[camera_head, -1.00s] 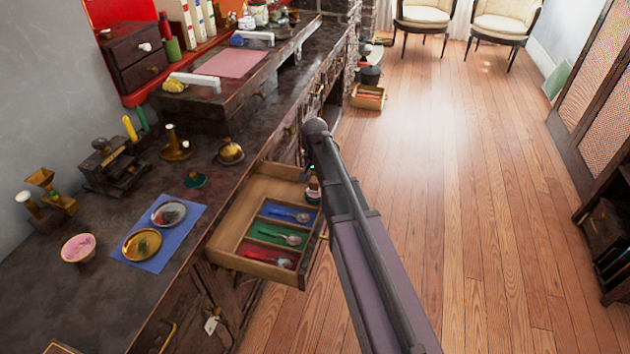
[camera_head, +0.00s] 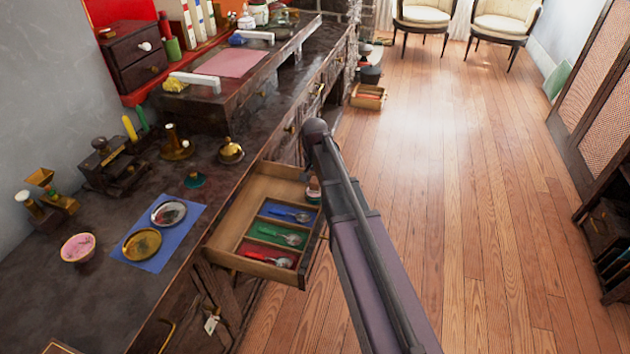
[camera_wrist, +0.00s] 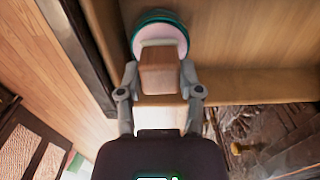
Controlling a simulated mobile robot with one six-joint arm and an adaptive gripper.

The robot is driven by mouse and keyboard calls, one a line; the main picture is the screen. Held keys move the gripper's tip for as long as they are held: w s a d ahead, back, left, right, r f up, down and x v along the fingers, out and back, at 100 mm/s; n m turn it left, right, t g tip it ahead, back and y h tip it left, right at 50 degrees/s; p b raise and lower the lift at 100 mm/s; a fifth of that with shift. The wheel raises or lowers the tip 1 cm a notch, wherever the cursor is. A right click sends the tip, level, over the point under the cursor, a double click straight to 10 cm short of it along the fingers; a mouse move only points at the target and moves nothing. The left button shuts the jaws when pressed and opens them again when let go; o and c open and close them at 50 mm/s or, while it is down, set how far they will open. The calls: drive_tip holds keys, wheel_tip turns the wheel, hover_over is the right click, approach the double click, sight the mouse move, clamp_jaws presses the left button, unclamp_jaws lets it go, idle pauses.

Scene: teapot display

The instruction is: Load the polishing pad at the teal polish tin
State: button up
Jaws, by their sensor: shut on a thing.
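My gripper (camera_wrist: 159,80) is shut on the polishing pad's wooden handle (camera_wrist: 160,78) in the wrist view. Beyond the handle is a round pale pink part with a teal rim (camera_wrist: 160,27); I cannot tell whether the rim belongs to the pad or to something behind it. In the head view a small piece with a pale side and a dark teal part (camera_head: 313,190) shows by the open drawer's far right corner, partly beside my arm, which hides the gripper. A small teal tin (camera_head: 195,180) sits on the dark counter, left of the drawer.
The open wooden drawer (camera_head: 228,211) holds spoons in blue, green and red compartments, with a bare wooden section at its left. On the counter, a blue cloth (camera_head: 191,215) bears two round dishes. A brass bell-shaped piece (camera_head: 231,151) stands behind the tin.

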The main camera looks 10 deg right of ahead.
sight(315, 180)
drive_tip(key=shift+s+f+b, duration=0.1)
drive_tip(key=shift+f+b, duration=0.35)
idle(1.9)
drive_tip(key=shift+r, duration=0.1)
drive_tip(key=shift+r+p, duration=3.4)
drive_tip(key=shift+p, duration=0.15)
wheel_tip(315, 180, up, 21)
drive_tip(key=p, duration=2)
drive_tip(key=shift+f+p, duration=0.15)
drive_tip(key=shift+p, duration=0.25)
